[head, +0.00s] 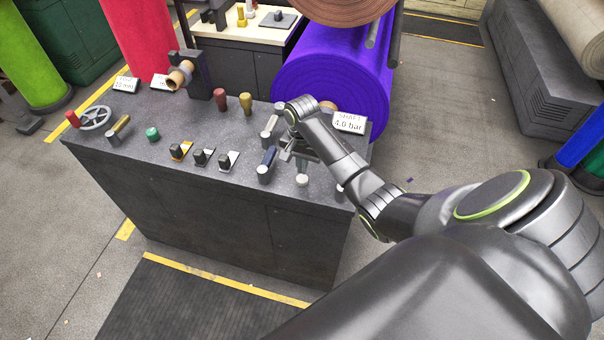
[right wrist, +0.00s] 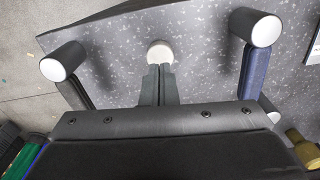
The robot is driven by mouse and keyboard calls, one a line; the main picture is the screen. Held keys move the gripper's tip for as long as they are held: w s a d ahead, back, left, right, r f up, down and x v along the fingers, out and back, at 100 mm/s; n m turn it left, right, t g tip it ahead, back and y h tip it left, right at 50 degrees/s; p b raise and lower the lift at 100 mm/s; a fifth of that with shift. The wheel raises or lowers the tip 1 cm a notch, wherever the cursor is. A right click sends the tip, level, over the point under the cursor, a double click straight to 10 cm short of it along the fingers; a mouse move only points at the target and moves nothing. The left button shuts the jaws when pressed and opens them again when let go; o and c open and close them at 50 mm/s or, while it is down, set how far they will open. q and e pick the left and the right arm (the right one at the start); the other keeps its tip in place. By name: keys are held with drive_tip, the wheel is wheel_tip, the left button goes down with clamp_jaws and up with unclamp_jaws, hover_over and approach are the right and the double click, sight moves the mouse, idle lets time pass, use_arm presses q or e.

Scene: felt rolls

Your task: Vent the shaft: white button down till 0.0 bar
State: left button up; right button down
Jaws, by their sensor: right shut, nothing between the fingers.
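The white button (head: 302,180) is a small round pale cap near the front right of the dark console. It also shows in the right wrist view (right wrist: 160,52), just beyond my fingertips. My right gripper (head: 301,166) is shut and empty, over the console at the button. In the right wrist view its fingertips (right wrist: 160,70) overlap the near edge of the button; I cannot tell whether they touch it. The shaft display (head: 349,122) behind reads 4.0 bar. My left gripper is not in view.
A blue-gripped lever (head: 267,166) stands left of the button, and a dark-gripped lever (right wrist: 68,62) stands on its other side. Black switches (head: 228,160), a green knob (head: 152,133) and a handwheel (head: 95,117) lie further left. A purple roll (head: 335,75) is behind the console.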

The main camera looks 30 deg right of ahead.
sight(302, 178)
drive_tip(key=shift+f, duration=0.2)
drive_tip(key=shift+f+b, duration=0.55)
drive_tip(key=shift+f, duration=1.1)
idle(1.1)
wheel_tip(302, 178, up, 6)
drive_tip(key=p, duration=0.7)
drive_tip(key=shift+r, duration=0.15)
